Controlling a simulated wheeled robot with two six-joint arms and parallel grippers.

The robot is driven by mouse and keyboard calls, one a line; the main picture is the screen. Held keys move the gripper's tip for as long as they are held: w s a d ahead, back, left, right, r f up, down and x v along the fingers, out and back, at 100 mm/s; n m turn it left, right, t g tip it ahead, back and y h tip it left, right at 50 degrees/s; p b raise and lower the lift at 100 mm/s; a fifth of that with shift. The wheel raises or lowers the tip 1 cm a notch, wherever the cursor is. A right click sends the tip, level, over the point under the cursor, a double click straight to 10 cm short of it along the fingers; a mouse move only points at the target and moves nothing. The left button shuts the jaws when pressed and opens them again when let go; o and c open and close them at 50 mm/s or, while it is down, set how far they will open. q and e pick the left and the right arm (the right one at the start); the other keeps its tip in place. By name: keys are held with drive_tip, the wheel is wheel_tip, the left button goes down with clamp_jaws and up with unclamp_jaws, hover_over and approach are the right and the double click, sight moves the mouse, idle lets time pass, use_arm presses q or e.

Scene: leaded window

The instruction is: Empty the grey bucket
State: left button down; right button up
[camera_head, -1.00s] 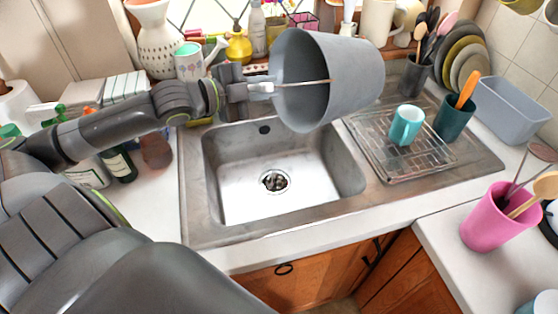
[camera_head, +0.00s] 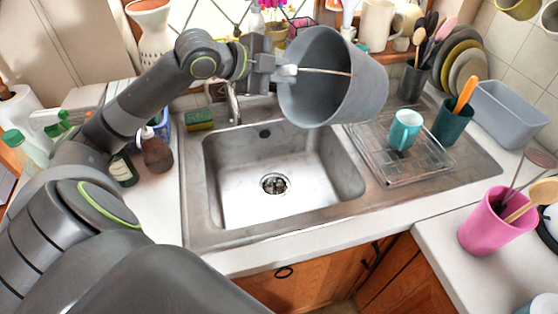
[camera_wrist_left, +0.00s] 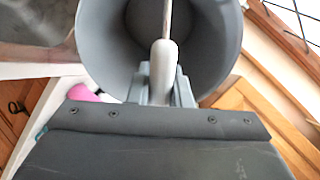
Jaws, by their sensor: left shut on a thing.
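The grey bucket (camera_head: 358,88) is held on its side above the back right of the sink (camera_head: 270,185), its mouth turned left and toward me. The part of its inside that shows looks bare. My left gripper (camera_head: 287,74) is shut on the pale grip of the bucket's handle, at the left of the mouth. In the left wrist view the gripper (camera_wrist_left: 163,88) closes around this grip, with the bucket (camera_wrist_left: 112,40) opening beyond it. The sink holds no water that I can see; its drain shows dark and uneven. My right gripper is not in view.
A wire rack (camera_head: 385,168) with a teal mug (camera_head: 405,129) lies right of the sink. A faucet (camera_head: 233,103) and a sponge (camera_head: 199,119) stand behind it. Bottles (camera_head: 155,152) are at left, a pink utensil cup (camera_head: 490,222) at right. The sink basin is clear.

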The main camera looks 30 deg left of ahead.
use_arm(q)
drive_tip(key=w+d+r+g+y+p, duration=0.25)
drive_tip(key=w+r+g+p, duration=0.3)
drive_tip(key=p, duration=0.65)
drive_tip(key=shift+w+d+f+g+y+p, duration=0.4)
drive_tip(key=shift+w+d+g, duration=0.3)
drive_tip(key=shift+w, duration=1)
drive_tip(key=shift+w+d+f+g+y+p, duration=0.3)
drive_tip(key=shift+w+d+g+p, duration=0.3)
drive_tip(key=shift+w, duration=1.05)
drive_tip(key=shift+w+d+f+g+y+p, duration=0.35)
drive_tip(key=shift+w+d+g, duration=0.45)
drive_tip(key=shift+w, duration=0.9)
drive_tip(key=shift+w+d+r+g+y, duration=0.2)
drive_tip(key=shift+w+g, duration=0.15)
drive_tip(key=shift+w, duration=0.25)
drive_tip(key=shift+w+d+r+g+y, duration=0.1)
drive_tip(key=shift+w+d+r+g, duration=0.15)
drive_tip(key=shift+w, duration=0.35)
drive_tip(key=shift+w+f, duration=0.1)
drive_tip(key=shift+r+g, duration=0.2)
drive_tip(key=shift+g, duration=0.05)
